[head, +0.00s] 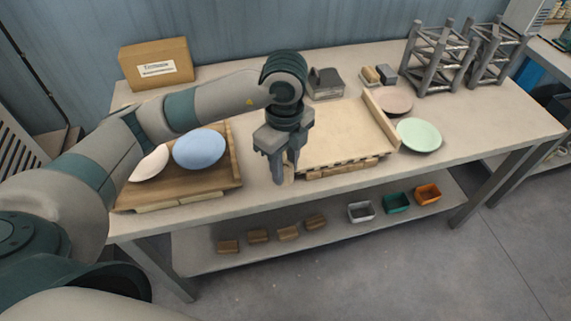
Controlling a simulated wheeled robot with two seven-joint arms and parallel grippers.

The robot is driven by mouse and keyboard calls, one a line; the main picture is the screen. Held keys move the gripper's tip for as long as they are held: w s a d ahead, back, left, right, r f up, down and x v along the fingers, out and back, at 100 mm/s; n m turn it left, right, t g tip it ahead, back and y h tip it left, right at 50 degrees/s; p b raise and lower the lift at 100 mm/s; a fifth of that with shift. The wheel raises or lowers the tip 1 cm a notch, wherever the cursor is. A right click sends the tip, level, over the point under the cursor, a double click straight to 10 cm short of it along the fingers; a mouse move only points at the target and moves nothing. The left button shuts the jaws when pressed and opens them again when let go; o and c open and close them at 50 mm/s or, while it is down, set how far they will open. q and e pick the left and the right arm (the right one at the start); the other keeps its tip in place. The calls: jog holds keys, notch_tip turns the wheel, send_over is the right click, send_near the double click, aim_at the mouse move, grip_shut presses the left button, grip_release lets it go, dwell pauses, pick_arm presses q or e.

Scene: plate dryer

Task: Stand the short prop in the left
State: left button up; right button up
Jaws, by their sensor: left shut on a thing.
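My left gripper (281,178) points down at the front edge of the table, between the two wooden boards. It is shut on a small light wooden piece (289,174), probably the short prop; the fingers hide most of it, so I cannot tell if it touches the table. The pale board (342,130) lies just right of the gripper, with wooden blocks along its front edge. The brown board (190,190) lies to the left, carrying a blue plate (199,149) and a cream plate (149,164). My right gripper is not in view.
A pink plate (394,99) and a green plate (419,135) lie right of the pale board. Grey racks (437,60) stand at the back right, a cardboard box (156,64) at the back left. Small blocks (288,233) and bins (397,203) sit on the lower shelf.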

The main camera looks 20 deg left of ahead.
pick_arm(q)
jog(key=shift+s+f+m, duration=0.2)
jog(key=shift+m, duration=0.4)
jog(key=m, duration=0.2)
jog(key=f+m, duration=0.1)
jog(key=m, duration=0.1)
jog(key=shift+s, duration=0.35)
jog(key=m, duration=0.1)
jog(key=f+m, duration=0.1)
jog(key=m, duration=0.2)
jog(key=shift+s+a+f+m, duration=0.15)
jog(key=shift+s+f+m, duration=0.1)
jog(key=shift+m, duration=0.15)
jog(key=s+a+f+n, duration=0.1)
jog(key=f+n, duration=0.3)
jog(key=n, duration=1.2)
jog(key=s+a+f+n, duration=0.1)
jog(key=s+f+n, duration=0.3)
jog(key=n, duration=1.1)
jog(key=shift+s+f+n, duration=0.3)
jog(key=shift+f+n, duration=0.1)
jog(key=shift+f, duration=0.25)
